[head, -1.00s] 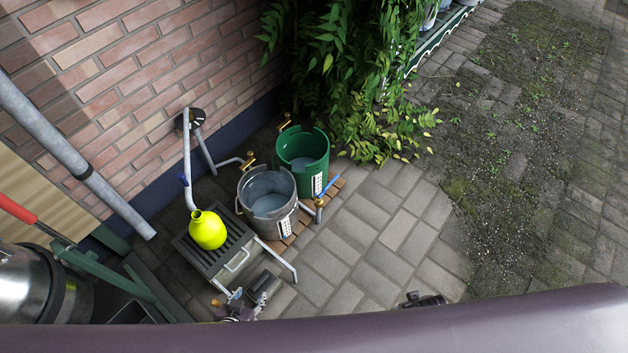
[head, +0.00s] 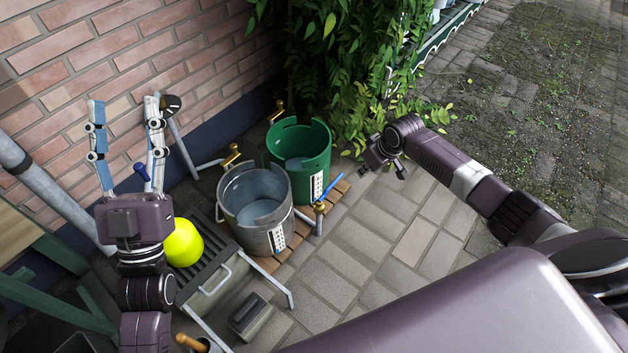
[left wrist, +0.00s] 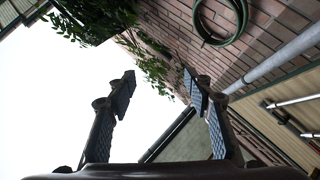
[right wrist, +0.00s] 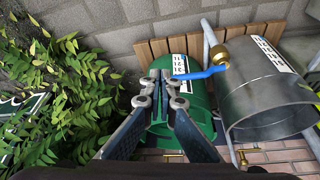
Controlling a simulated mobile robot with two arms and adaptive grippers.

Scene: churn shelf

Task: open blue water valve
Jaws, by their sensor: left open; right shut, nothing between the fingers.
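A blue lever handle (head: 331,187) sits on a brass valve (head: 320,208) atop a grey pipe, in front of the green and grey buckets. In the right wrist view the blue lever (right wrist: 200,73) reaches from the brass fitting (right wrist: 219,55) toward my fingertips; I cannot tell whether they touch. My right gripper (head: 385,165) is shut and empty, right of the lever in the head view. My left gripper (head: 125,105) is open and empty, raised before the brick wall at the left. The left wrist view shows its fingers (left wrist: 160,85) spread against sky.
A green bucket (head: 299,142) and grey bucket (head: 232,183) stand by wooden slats (head: 300,231). A yellow object (head: 184,243), partly hidden by my left arm, is on a dark grate (head: 217,262). Leafy plants (head: 340,60) hang behind. Paving (head: 385,235) in front is clear.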

